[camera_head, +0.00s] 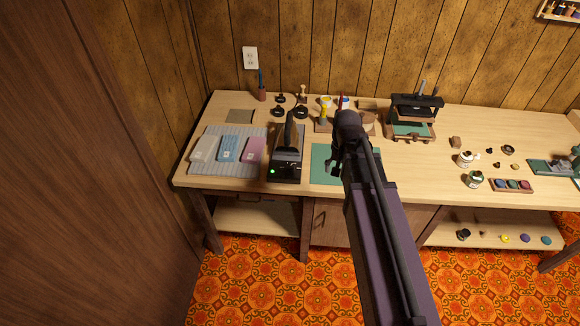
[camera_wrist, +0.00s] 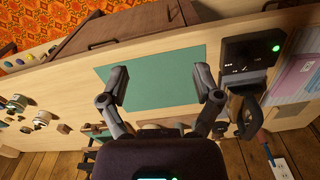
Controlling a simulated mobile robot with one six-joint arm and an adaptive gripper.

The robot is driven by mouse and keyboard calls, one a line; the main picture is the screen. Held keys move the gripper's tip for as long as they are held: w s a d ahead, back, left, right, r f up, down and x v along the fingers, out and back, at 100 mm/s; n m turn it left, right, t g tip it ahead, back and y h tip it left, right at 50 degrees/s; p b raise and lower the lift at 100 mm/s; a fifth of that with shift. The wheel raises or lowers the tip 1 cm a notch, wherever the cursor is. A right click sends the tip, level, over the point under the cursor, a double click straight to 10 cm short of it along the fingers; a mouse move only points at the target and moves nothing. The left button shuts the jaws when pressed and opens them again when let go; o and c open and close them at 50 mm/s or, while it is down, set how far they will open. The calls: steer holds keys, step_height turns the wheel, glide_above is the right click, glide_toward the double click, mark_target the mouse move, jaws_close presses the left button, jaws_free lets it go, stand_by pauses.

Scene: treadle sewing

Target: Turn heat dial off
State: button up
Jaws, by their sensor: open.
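A black heated machine (camera_head: 286,169) with a raised dark handle stands at the left part of the workbench. A green light glows on its front. The machine also shows in the wrist view (camera_wrist: 245,50), upper right, with the light lit and small pale marks. I cannot make out the heat dial clearly in either view. My gripper (camera_head: 338,155) is to the right of the machine, above the green mat (camera_head: 325,171). In the wrist view my gripper (camera_wrist: 162,80) has its two fingers wide apart with nothing between them. The machine lies beyond the right finger.
A grey ribbed mat (camera_head: 213,168) with coloured cards lies left of the machine. A small press (camera_head: 412,115) stands at the back right, with jars (camera_head: 475,179) farther right. The workbench (camera_head: 410,185) has some bare top right of the arm. A brown panel (camera_head: 80,170) fills the left side.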

mark_target(290, 167)
steer(key=w+a+m, duration=0.5)
steer(key=w+a, duration=0.9)
steer(key=a, duration=0.2)
steer(key=shift+w+f+b, duration=0.15)
steer(key=shift+f+b, duration=0.2)
steer(key=shift+f, duration=0.25)
step_height(290, 167, down, 13)
steer(key=b, duration=1.3)
steer(key=shift+f+b, duration=0.15)
steer(key=shift+b, duration=0.25)
steer(key=shift+c, duration=0.2)
jaws_close()
